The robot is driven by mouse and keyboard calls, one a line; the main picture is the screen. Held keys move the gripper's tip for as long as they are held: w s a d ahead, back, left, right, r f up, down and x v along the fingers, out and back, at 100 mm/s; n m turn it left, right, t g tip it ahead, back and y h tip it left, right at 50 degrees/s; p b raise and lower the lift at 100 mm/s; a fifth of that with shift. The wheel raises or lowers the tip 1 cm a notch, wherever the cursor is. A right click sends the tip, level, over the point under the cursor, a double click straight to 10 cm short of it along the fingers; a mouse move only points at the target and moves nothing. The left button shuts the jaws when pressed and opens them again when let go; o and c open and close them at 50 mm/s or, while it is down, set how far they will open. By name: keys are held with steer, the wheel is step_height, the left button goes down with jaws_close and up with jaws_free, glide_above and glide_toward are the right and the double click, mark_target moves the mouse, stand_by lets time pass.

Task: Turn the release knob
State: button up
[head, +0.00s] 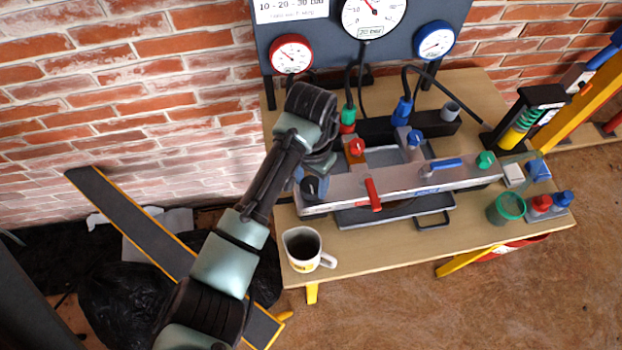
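A long grey metal bar (400,187) on the bench carries several coloured knobs and levers. A red knob (357,147), a blue knob (414,138) and a green knob (486,159) stand along it, with a red lever (372,193) and a blue lever (447,164). A black knob-like part (314,187) is at the bar's left end. I cannot tell which one is the release knob. My gripper (319,165) is at the left end of the bar, just above or beside the black part. My arm's wrist hides its fingers, so its opening and any contact are unclear.
A white mug (303,249) stands at the bench's front left, close to my forearm. A green cup (507,207) and red and blue bottles are at the right. A gauge panel (321,38) with hoses rises behind. The front strip of the bench (400,254) is clear.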

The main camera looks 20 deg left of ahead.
steer(key=c, duration=0.6)
steer(key=shift+r+n+p, duration=0.15)
steer(key=shift+n+p, duration=0.25)
steer(key=shift+p, duration=0.15)
steer(key=n+p, duration=0.2)
steer(key=p, duration=0.1)
steer(key=shift+d+r+n, duration=0.1)
steer(key=shift+n, duration=0.3)
steer(key=n+p, duration=0.3)
steer(key=n, duration=0.1)
steer(key=shift+n, duration=0.3)
steer(key=n+p, duration=0.2)
steer(key=n, duration=0.3)
steer(key=shift+f+n+p, duration=0.2)
steer(key=shift+n+p, duration=0.45)
steer(key=shift+n, duration=1.75)
steer(key=shift+w+a, duration=0.1)
steer(key=shift+a, duration=0.1)
